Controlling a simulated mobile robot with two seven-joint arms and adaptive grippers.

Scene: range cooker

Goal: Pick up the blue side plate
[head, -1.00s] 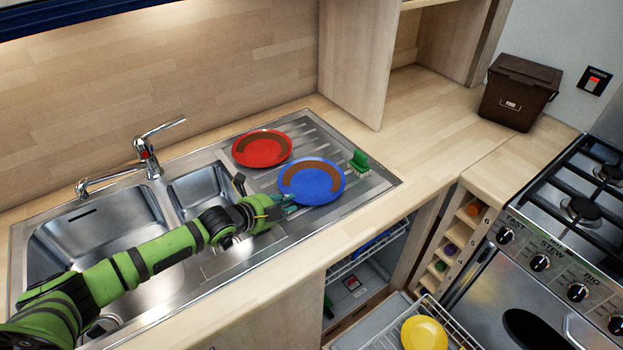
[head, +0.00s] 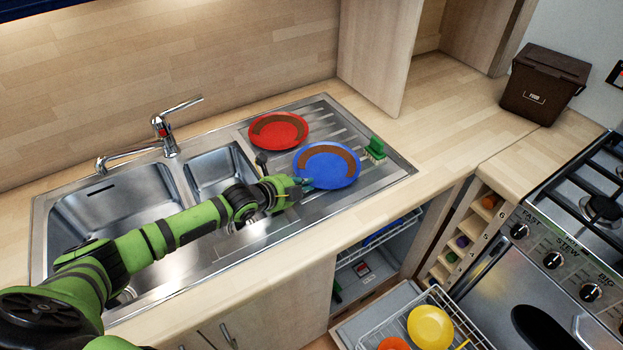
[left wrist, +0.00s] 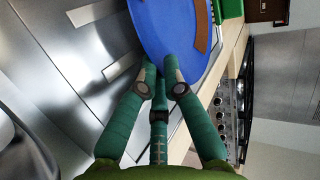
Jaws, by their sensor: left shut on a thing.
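The blue side plate (head: 328,172), with a brown smear along its far side, is over the ribbed drainer of the sink. My left gripper (head: 305,184) is at its near left rim. In the left wrist view the plate (left wrist: 170,30) fills the upper middle, and the teal fingers of my left gripper (left wrist: 162,72) meet its rim, shut on it. I cannot tell whether the plate is lifted clear of the drainer. My right gripper is not in view.
A red plate (head: 278,130) with a brown smear lies just behind. A green brush (head: 375,148) stands to the right. The tap (head: 163,130) and sink bowls are left. Below is an open dishwasher rack with a yellow plate (head: 430,327). A brown food bin (head: 545,85) stands back right.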

